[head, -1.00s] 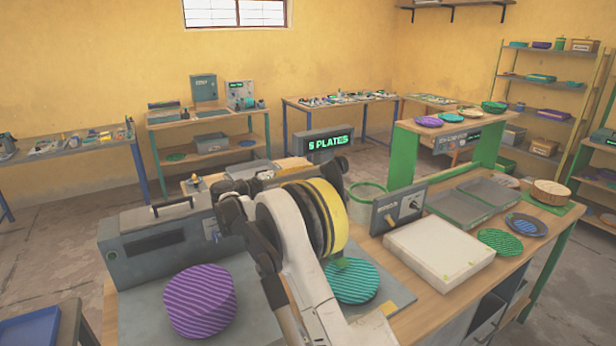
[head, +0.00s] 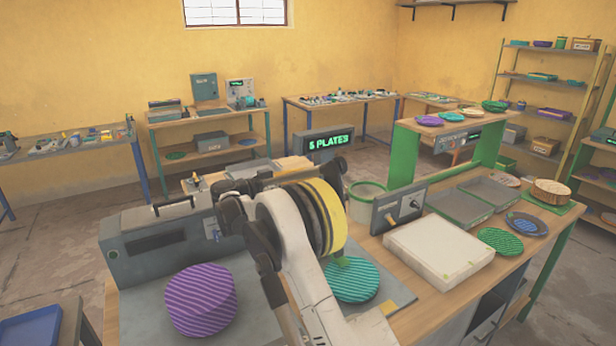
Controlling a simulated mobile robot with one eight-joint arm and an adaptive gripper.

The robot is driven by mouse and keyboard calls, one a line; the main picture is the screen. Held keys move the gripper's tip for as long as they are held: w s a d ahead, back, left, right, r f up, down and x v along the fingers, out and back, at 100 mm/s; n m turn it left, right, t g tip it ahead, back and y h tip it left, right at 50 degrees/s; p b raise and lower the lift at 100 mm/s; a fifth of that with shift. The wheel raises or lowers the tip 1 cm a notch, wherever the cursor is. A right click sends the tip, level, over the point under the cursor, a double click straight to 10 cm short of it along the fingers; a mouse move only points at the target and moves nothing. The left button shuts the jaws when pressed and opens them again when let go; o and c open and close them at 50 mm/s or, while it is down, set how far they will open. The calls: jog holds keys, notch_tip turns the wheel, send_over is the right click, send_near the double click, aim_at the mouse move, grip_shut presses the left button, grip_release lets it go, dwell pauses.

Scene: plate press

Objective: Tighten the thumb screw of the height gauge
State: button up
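I cannot pick out the height gauge or its thumb screw; my arm covers the middle of the bench. My gripper is not visible, and I cannot tell where it is relative to the gauge. A purple striped round plate (head: 200,300) lies on the grey surface at the front left. A teal striped plate (head: 352,280) lies right of my arm. A small green part above the teal plate is partly hidden by my arm.
A grey box with a handle (head: 158,245) stands at the left. A lit plate-count sign (head: 327,144) stands behind. A panel with a knob (head: 398,206), a white slab (head: 438,252), shallow grey trays (head: 458,208) and a green striped plate (head: 500,241) are on the right.

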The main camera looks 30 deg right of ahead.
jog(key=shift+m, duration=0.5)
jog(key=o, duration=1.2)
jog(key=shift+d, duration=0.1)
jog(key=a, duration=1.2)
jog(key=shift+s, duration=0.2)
